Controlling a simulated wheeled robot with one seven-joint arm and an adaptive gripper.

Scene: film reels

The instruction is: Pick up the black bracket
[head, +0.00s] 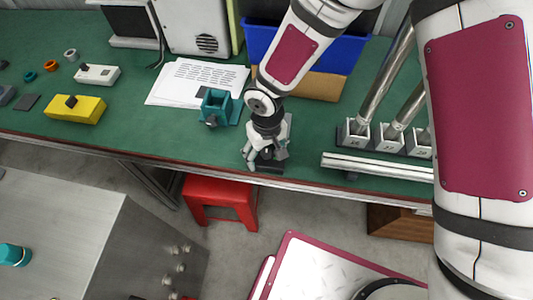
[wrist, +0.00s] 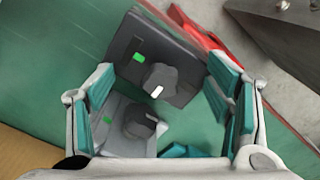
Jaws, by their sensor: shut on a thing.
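The black bracket (wrist: 130,42) shows in the wrist view as a dark block-like piece with a rounded knob and a small green patch. It lies between the teal-padded fingers of my gripper (wrist: 162,80), near the table's front edge. In the head view my gripper (head: 265,156) points down at that edge, with the dark piece low between its fingers and partly hidden by them. My gripper is shut on it; the exact contact at the pads is hard to see. I cannot tell whether the piece is clear of the table.
A similar light grey piece (wrist: 125,140) with a knob sits close beside it. A teal fixture (head: 215,106) and papers (head: 185,82) lie to the left. Metal rails (head: 375,165) lie to the right. A red stool (head: 218,197) stands below the edge.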

